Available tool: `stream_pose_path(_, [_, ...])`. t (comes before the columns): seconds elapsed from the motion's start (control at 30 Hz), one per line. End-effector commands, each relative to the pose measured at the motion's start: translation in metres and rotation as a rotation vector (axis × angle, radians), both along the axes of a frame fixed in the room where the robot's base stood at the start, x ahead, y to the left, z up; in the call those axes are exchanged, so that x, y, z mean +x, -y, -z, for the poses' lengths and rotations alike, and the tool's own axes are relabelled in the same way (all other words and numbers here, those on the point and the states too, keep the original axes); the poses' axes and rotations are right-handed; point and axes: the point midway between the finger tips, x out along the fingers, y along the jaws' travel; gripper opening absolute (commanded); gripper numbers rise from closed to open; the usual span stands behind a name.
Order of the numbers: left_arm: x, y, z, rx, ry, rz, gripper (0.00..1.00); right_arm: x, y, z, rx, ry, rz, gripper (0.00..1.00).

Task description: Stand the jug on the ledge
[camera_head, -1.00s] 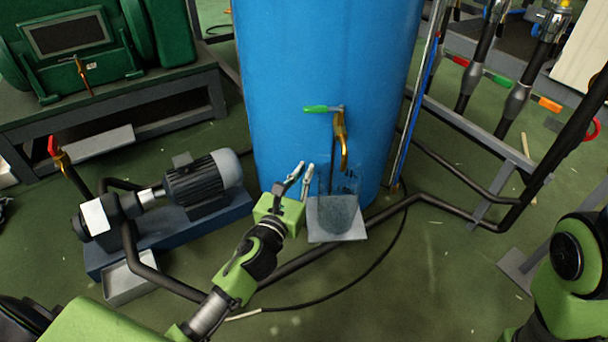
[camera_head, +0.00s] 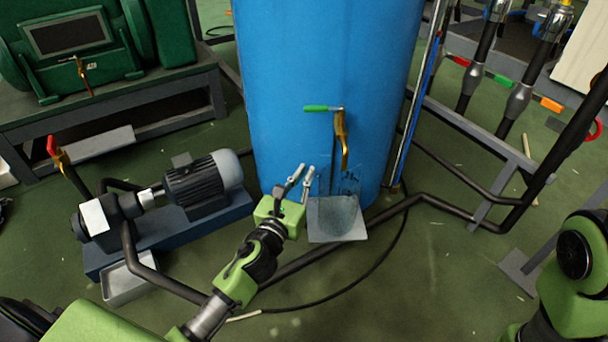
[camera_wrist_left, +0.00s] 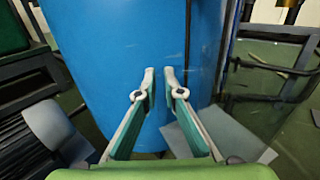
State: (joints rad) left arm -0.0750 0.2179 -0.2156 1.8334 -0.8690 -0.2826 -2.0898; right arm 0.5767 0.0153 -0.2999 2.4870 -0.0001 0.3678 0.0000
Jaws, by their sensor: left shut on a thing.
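The jug (camera_head: 336,212) is clear and see-through, so its outline is faint in the head view. It appears over the grey ledge (camera_head: 318,238) at the foot of the blue tank, below the tap. I cannot tell whether its base touches the ledge. My left gripper (camera_head: 306,172) is at the jug's left side, shut on the jug. In the left wrist view the two fingers (camera_wrist_left: 160,75) point at the blue tank with a narrow gap between them. The ledge (camera_wrist_left: 230,140) shows at their right; the jug is hard to make out there. My right gripper is out of view.
The blue tank (camera_head: 320,90) stands just behind the ledge. A brass tap with a green handle (camera_head: 322,109) hangs above the jug. A pump with a motor (camera_head: 195,185) is at left. Dark pipes (camera_head: 440,200) run low on the right. Open green floor lies in front.

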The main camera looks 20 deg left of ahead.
Motion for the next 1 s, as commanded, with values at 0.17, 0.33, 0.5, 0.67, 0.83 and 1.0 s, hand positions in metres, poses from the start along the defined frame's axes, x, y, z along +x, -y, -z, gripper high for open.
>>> stream_pose_path(0.17, [0.000, 0.000, 0.000, -0.001, 0.001, 0.000, 0.28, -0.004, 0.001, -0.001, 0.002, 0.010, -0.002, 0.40])
stream_pose_path(0.33, [0.000, 0.000, 0.000, -0.001, 0.000, 0.000, 0.28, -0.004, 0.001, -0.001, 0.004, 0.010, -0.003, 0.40])
stream_pose_path(0.5, [-0.003, 0.000, 0.001, 0.000, -0.001, 0.000, 0.28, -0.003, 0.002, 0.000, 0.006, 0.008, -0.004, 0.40])
stream_pose_path(0.67, [-0.023, 0.000, 0.002, -0.001, -0.003, 0.001, 0.28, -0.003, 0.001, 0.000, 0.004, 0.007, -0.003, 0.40])
stream_pose_path(0.83, [-0.058, -0.001, 0.002, -0.002, -0.003, 0.000, 0.28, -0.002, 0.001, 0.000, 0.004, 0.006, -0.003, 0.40])
stream_pose_path(1.0, [-0.091, -0.002, 0.002, -0.002, -0.004, -0.001, 0.28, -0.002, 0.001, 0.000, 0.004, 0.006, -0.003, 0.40])
